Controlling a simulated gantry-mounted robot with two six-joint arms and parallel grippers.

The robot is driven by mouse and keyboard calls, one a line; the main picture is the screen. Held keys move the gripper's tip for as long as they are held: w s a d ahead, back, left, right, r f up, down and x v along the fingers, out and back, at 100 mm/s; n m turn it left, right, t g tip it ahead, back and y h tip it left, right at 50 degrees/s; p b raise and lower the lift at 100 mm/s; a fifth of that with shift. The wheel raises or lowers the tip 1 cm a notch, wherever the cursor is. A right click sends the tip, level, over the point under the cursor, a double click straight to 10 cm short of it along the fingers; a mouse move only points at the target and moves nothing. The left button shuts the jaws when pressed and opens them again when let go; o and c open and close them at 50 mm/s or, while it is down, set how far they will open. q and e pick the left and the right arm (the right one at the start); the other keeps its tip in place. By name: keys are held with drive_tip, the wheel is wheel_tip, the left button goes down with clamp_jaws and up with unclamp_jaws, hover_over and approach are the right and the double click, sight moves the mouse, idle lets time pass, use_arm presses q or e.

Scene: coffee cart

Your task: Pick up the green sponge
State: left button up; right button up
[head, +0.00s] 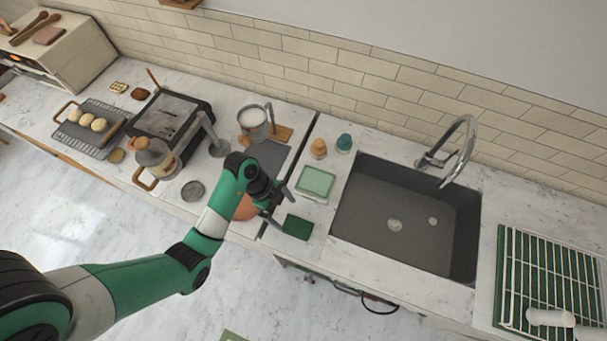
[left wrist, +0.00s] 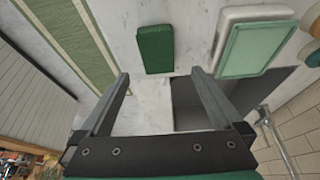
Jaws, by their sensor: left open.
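The dark green sponge (head: 297,227) lies on the marble counter to the left of the sink, near the counter's front edge. In the left wrist view the sponge (left wrist: 155,49) lies just beyond the fingertips, in line with the gap between them. My left gripper (head: 284,207) is open and empty, close to the sponge and on its left side in the head view. Its two fingers (left wrist: 160,74) also show spread apart in the left wrist view, not around the sponge. My right gripper is in neither view.
A pale green tray (head: 316,182) lies behind the sponge; orange (head: 319,147) and teal (head: 344,142) small items stand farther back. The dark sink (head: 375,195) with its faucet (head: 462,150) is to the right. A drying rack (head: 550,270) is at far right.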

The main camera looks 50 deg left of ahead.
use_arm(q)
drive_tip(key=s, duration=0.1)
drive_tip(key=b, duration=0.2)
hover_over(296, 226)
drive_tip(key=s+a, duration=0.1)
drive_tip(key=a, duration=0.1)
wheel_tip(296, 226, down, 5)
drive_tip(key=shift+s+r, duration=0.1)
drive_tip(key=shift+r, duration=0.1)
drive_tip(key=shift+d+f, duration=0.1)
drive_tip(key=shift+f, duration=0.15)
drive_tip(key=b+x, duration=0.2)
drive_tip(key=x, duration=0.3)
drive_tip(key=shift+d, duration=0.1)
drive_tip(key=c, duration=1.2)
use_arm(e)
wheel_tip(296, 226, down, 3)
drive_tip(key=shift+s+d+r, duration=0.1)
use_arm(q)
drive_tip(key=shift+r, duration=0.1)
